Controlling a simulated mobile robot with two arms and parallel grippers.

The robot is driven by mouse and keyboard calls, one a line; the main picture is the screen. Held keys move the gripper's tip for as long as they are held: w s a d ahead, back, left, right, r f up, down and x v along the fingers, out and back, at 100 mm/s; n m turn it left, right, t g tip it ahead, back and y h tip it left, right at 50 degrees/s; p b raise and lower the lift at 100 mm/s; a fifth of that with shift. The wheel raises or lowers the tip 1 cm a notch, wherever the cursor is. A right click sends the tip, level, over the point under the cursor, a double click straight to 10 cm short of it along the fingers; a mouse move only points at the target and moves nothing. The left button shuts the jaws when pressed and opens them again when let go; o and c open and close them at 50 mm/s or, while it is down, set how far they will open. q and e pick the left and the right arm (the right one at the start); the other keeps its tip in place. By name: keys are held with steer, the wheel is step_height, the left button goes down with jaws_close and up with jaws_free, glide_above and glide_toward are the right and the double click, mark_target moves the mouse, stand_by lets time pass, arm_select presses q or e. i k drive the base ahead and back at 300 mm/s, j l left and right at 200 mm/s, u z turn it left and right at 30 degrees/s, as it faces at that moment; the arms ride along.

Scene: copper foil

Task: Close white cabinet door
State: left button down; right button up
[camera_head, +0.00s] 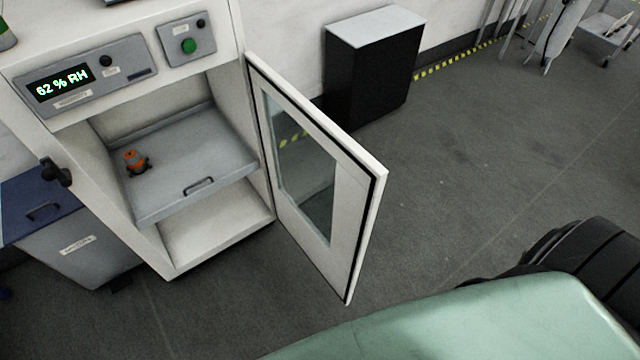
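The white cabinet (220,225) stands at the left, with a display reading "62 % RH" on its control panel (90,75). Its white door (345,190) has a glass window (303,165) and a black seal along its edge. The door is hinged on the cabinet's right side and stands wide open, swung out toward the front right. Inside, a grey shelf (190,150) with a small handle carries a small orange and dark object (135,161). Neither of my grippers is in view.
A blue-lidded grey bin (75,245) stands left of the cabinet. A black box with a grey top (370,65) stands behind the door against the wall. Free floor (480,170) lies right of the door. My own green and black body parts fill the lower right.

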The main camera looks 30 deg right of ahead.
mark_target(361, 179)
steer(key=l+u, duration=0.15)
steer(key=l, duration=0.35)
steer(key=l+u, duration=0.15)
steer(key=l, duration=0.35)
steer(key=l+u, duration=0.2)
steer(key=l, duration=0.3)
steer(key=k+l+u, duration=0.15)
steer(key=l, duration=0.3)
steer(key=k+l+u, duration=0.15)
steer(key=l, duration=0.35)
